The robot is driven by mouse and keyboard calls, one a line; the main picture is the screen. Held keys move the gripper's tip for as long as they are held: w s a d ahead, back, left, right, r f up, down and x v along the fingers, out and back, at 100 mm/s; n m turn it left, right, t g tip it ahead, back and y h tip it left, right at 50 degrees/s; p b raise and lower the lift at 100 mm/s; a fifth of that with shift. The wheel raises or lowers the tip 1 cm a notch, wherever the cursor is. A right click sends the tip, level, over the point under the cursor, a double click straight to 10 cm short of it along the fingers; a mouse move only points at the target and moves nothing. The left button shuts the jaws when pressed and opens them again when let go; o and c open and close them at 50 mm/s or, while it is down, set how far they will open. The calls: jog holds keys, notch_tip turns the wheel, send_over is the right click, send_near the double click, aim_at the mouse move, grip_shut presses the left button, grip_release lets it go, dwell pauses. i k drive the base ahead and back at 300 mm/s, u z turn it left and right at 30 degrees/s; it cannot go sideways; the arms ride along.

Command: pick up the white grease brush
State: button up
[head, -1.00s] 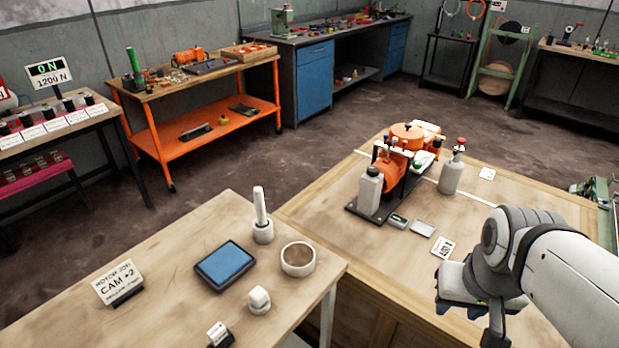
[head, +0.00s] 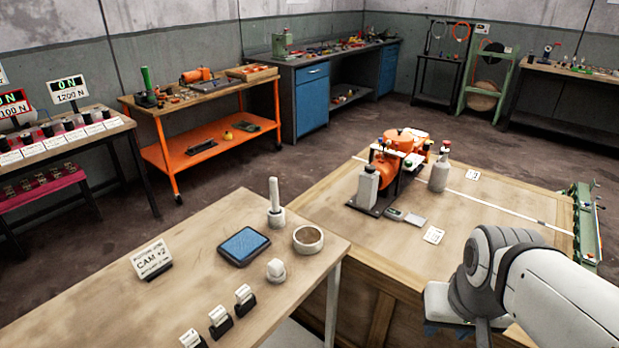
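A white upright stick (head: 274,194) stands in a round white holder (head: 275,217) near the back edge of the front table (head: 185,270). It may be the white grease brush, but no bristles show. A short white knob on a round white base (head: 276,271) stands nearer, also with no bristles visible. My white arm comes in at the lower right, over the wooden crate-like bench, well to the right of both. My gripper's fingers do not show.
A blue pad (head: 243,245), a white ring-shaped dish (head: 308,240), a "CAM +2" sign (head: 152,261) and several small label holders share the front table. The right bench (head: 480,225) bears an orange machine (head: 401,150), a grey bottle (head: 367,187) and a pale bottle (head: 439,172).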

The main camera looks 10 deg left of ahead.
aim_at(273, 181)
jog(key=u, duration=0.05)
jog(key=i, duration=0.9)
jog(key=z, duration=0.05)
